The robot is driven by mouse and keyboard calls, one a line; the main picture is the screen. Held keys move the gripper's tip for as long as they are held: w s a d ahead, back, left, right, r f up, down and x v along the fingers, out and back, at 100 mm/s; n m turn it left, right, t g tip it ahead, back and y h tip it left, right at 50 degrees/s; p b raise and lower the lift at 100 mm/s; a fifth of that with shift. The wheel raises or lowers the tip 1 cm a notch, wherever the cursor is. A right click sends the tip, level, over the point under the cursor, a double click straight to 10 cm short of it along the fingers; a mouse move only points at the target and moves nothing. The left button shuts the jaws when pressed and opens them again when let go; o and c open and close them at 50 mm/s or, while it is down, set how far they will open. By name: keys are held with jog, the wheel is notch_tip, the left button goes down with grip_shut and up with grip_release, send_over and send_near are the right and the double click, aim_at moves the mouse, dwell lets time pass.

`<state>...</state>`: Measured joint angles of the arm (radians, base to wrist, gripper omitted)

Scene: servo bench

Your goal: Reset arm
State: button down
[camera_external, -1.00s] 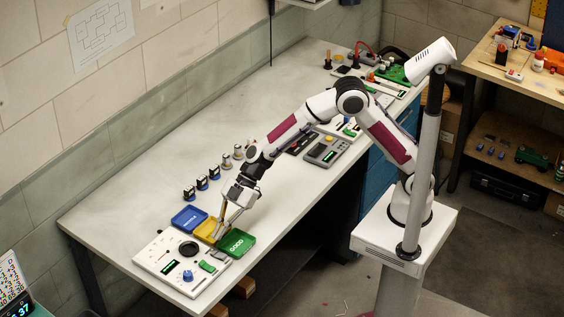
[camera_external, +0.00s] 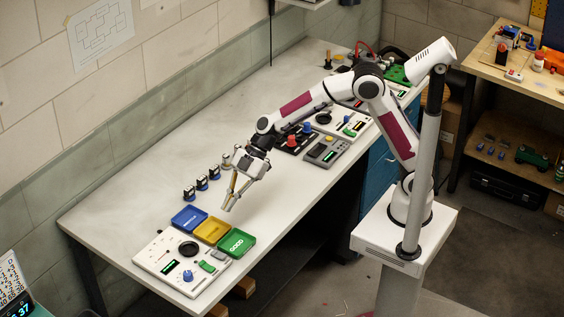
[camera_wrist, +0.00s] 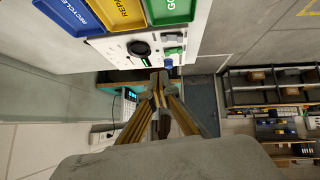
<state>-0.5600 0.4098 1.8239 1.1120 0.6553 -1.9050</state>
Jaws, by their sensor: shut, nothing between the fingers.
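My gripper (camera_external: 228,208) is shut and empty, raised above the white bench, to the right of the trays in the external view. In the wrist view my gripper (camera_wrist: 158,76) shows its fingertips together with nothing between them. The blue tray (camera_external: 189,218), the yellow tray (camera_external: 211,230) and the green tray (camera_external: 237,243) stand side by side near the bench's left end. The wrist view shows the blue tray (camera_wrist: 70,14), the yellow tray (camera_wrist: 118,12) and the green tray (camera_wrist: 167,10) at the top.
A white test panel (camera_external: 160,253) with a dial lies left of the trays. Several small servos (camera_external: 202,182) stand in a row behind my gripper. A grey meter (camera_external: 325,151) and other panels lie farther right. The back of the bench (camera_external: 250,105) is clear.

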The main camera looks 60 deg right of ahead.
dwell(0.6)
jog(key=s+d+f+m+g+h, duration=0.2)
jog(key=s+d+f+m+h, duration=0.1)
jog(key=s+d+m, duration=0.6)
jog(key=s+d+r+m+t+h, duration=0.2)
jog(key=s+d+r+m, duration=0.1)
jog(key=d, duration=0.8)
jog(key=s+d+r+m+t+h, duration=0.2)
jog(key=s+d+r+m, duration=0.1)
jog(key=d, duration=0.9)
jog(key=s+d+r+m+t+h, duration=0.2)
jog(key=s+d, duration=0.4)
jog(key=d, duration=0.6)
notch_tip(320, 180, up, 2)
jog(key=shift+d+r+m, duration=0.15)
jog(key=shift+r+m, duration=0.05)
jog(key=shift+m, duration=0.6)
jog(key=c, duration=2.8)
grip_release()
